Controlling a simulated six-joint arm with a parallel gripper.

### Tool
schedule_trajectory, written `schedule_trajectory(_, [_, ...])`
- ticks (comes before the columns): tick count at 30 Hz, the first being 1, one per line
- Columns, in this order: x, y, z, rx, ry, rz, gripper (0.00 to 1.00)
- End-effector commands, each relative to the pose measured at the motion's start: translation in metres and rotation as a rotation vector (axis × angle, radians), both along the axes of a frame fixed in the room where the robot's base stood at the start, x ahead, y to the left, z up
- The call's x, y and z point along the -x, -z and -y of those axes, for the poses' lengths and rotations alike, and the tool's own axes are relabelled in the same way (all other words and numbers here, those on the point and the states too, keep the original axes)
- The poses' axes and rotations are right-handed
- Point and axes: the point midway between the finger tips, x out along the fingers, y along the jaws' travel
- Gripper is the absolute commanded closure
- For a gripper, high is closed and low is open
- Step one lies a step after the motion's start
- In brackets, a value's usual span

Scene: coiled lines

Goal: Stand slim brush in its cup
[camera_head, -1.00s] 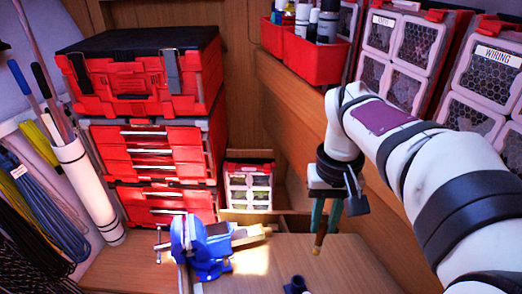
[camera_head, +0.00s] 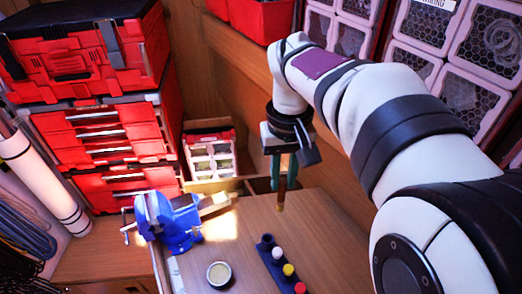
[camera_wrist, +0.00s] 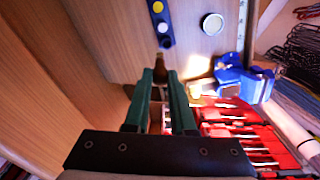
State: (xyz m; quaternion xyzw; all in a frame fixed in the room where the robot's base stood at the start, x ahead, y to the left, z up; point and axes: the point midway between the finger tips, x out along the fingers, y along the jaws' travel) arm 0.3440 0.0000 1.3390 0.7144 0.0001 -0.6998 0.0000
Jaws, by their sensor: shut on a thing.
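My gripper (camera_head: 281,184) points down over the wooden bench, its green fingers shut on a slim brush (camera_head: 281,206). Only the brush's brown lower end shows below the fingers; it also shows in the wrist view (camera_wrist: 160,70). The rest is hidden by the gripper. A dark blue holder strip (camera_head: 264,257) lies on the bench below and nearer the camera. Its far end has an open dark cup (camera_head: 266,241), which looks empty. The brush end is above the bench, apart from this cup. In the wrist view the cup (camera_wrist: 166,43) is just beyond the brush end.
White, yellow and red round tops (camera_head: 288,270) sit along the strip. A round pale-topped tin (camera_head: 219,275) stands left of it. A blue vise (camera_head: 168,220) is farther left. Red toolboxes (camera_head: 100,130) and a small organiser case (camera_head: 210,155) stand behind. Bench right of the strip is clear.

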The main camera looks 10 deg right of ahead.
Motion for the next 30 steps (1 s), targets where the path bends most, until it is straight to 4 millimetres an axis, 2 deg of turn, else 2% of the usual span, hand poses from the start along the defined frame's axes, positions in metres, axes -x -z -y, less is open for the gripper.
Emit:
schedule_trajectory(3, [0.0,0.001,0.0,0.0,-0.001,0.0,1.0])
schedule_trajectory(5, [-0.002,0.01,-0.002,0.001,-0.008,-0.005,1.0])
schedule_trajectory(9, [-0.011,0.061,-0.012,0.004,-0.046,-0.012,1.0])
schedule_trajectory(13, [-0.015,0.096,-0.02,0.001,-0.066,-0.006,1.0])
schedule_trajectory(24, [-0.016,0.137,-0.021,-0.001,-0.068,-0.002,1.0])
schedule_trajectory(30, [-0.016,0.148,-0.021,0.0,-0.069,-0.001,1.0])
